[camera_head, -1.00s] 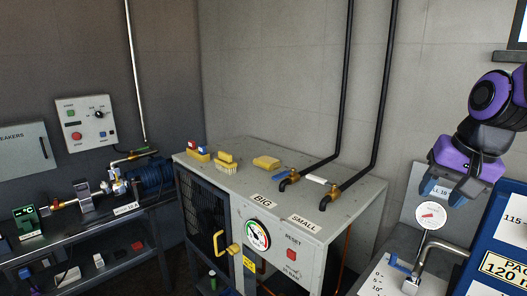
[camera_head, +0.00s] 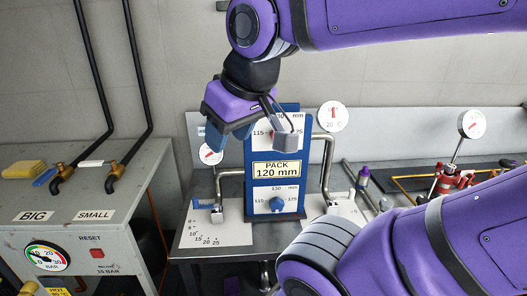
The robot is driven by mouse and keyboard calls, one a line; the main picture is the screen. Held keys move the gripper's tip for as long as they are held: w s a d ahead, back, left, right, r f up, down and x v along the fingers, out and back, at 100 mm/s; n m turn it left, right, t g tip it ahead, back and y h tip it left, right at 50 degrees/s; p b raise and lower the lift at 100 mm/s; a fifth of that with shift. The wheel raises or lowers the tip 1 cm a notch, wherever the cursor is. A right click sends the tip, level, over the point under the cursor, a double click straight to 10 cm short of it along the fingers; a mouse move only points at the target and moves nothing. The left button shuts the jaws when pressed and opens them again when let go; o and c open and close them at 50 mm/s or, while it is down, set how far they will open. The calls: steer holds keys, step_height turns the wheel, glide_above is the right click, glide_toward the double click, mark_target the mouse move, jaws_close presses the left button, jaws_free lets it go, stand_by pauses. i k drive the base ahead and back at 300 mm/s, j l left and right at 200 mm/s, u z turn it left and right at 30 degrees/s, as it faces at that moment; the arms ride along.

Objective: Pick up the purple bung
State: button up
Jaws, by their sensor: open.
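A small purple-topped piece (camera_head: 364,171) stands on the bench right of the blue panel; it may be the purple bung, but it is too small to be sure. My gripper (camera_head: 230,142) hangs in front of the upper left of the blue panel, pointing down. It is open, nothing shows between its fingers, and it is well left of the purple-topped piece and apart from it.
The blue PACK 120 mm panel (camera_head: 262,195) stands on the bench between bent metal pipes (camera_head: 327,165). A red fitting with a gauge (camera_head: 472,124) is at the right. The grey cabinet (camera_head: 130,165) with taps is at the left. My arm covers the lower right.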

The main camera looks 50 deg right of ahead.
mark_target(365, 172)
steer(key=k+z, duration=0.1)
steer(key=z, duration=1.9)
